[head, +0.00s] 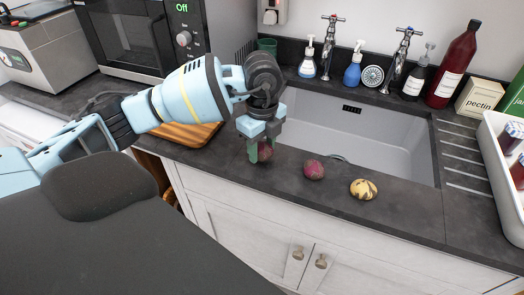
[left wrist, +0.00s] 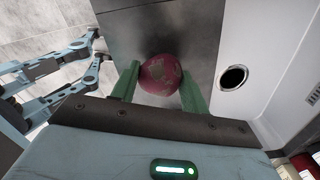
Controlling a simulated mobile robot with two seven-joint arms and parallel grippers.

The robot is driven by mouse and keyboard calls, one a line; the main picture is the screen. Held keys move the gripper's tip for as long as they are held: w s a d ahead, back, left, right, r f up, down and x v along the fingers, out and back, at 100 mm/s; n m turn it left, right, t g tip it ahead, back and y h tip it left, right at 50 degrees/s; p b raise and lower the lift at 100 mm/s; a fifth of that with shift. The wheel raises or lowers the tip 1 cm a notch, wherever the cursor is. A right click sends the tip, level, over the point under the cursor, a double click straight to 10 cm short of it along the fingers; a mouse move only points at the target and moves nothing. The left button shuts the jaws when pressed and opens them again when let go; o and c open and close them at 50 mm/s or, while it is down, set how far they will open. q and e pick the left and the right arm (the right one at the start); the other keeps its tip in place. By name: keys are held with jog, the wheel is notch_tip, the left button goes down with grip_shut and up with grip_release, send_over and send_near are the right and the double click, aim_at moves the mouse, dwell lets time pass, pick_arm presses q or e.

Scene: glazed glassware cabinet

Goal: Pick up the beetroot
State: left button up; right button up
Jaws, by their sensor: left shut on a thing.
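A round dark red root, which looks like a beetroot (left wrist: 160,74), sits between the green fingertips of my left gripper (head: 258,152). It has dull paler patches. In the head view the fingers hide much of it. My left gripper is shut on it, low over the dark worktop in front of the sink; I cannot tell whether the root touches the worktop. A second dark red root (head: 314,169) lies on the worktop just right of the gripper, apart from it. My right gripper is not in view.
A yellow, dark-blotched vegetable (head: 363,189) lies farther right on the worktop (head: 410,218). The grey sink (head: 350,130) is behind. Soap bottles (head: 352,70) and taps line its back edge. A wooden board (head: 185,134) is left; a white tray (head: 505,185) stands right.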

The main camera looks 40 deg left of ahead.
pick_arm(q)
jog(key=shift+r, duration=0.9)
jog(key=s+d, duration=0.3)
jog(key=s, duration=0.4)
jog(key=s+d+r, duration=0.1)
jog(key=s+d, duration=0.3)
jog(key=s, duration=0.3)
jog(key=shift+s, duration=0.15)
jog(key=shift+d+r, duration=0.1)
